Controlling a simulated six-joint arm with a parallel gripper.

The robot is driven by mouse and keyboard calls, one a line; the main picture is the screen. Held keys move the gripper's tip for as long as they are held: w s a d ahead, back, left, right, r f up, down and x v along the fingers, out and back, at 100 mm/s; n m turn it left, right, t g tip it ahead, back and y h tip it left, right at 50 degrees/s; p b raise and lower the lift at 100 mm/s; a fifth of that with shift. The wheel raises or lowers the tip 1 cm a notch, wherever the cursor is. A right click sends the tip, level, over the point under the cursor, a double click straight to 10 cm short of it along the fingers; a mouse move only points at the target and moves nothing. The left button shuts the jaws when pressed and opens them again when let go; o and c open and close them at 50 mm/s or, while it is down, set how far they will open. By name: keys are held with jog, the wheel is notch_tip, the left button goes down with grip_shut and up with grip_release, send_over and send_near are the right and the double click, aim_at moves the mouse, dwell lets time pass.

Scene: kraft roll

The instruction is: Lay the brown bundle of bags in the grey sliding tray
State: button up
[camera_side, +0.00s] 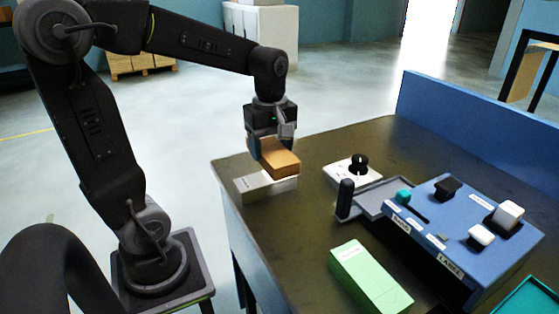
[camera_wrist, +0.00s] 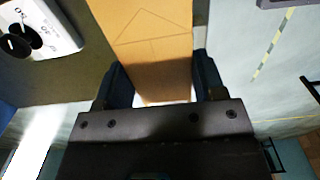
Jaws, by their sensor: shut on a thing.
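The brown bundle of bags (camera_side: 280,158) is between the fingers of my gripper (camera_side: 270,145), which is shut on it, above the table's far left corner. In the wrist view the bundle (camera_wrist: 145,45) fills the space between the two dark fingers (camera_wrist: 162,88). In the side view a light grey block (camera_side: 265,186) lies below the bundle. The grey sliding tray (camera_side: 374,199) sticks out to the left of the blue machine and has a black upright handle (camera_side: 345,198) at its outer end. The tray looks empty and is right of my gripper.
The blue machine (camera_side: 440,225) has several buttons and labels on top. A white box with a black knob (camera_side: 352,170) stands just behind the tray. A green block (camera_side: 370,276) lies in front. A blue panel (camera_side: 470,118) borders the table's back edge.

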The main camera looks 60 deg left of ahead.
aim_at(271, 147)
notch_tip(271, 147, up, 4)
jog(key=shift+f, duration=0.1)
jog(key=w+d+m, duration=0.7)
jog(key=w+m, duration=0.2)
jog(key=w, duration=0.3)
jog(key=w+d+m, duration=0.6)
jog(key=w+m, duration=0.3)
jog(key=w, duration=0.4)
jog(key=shift+s+f, duration=0.2)
jog(key=shift+f, duration=6.25)
jog(key=shift+f, duration=0.15)
